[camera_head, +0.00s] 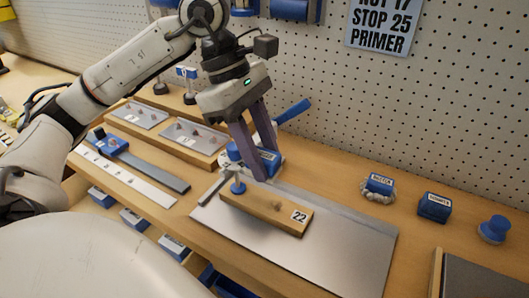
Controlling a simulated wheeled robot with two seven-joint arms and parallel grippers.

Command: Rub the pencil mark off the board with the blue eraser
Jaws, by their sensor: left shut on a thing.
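The board (235,201) is a wooden strip with a white "22" label at its right end and a blue knob near its left end. It lies on a grey metal plate. My left gripper (264,166) points down just behind the board, shut on a labelled blue block that looks like the blue eraser (270,157). The fingers partly hide the block, and I cannot tell whether it touches anything below. My right gripper is not in view.
A labelled blue block (379,184) on a pale lumpy base, another blue block (434,207) and a blue knob-shaped piece (494,229) stand at right. A blue handle (292,111) rises behind my left gripper. Metal plates and rulers lie at left. A pegboard wall (450,110) closes the back.

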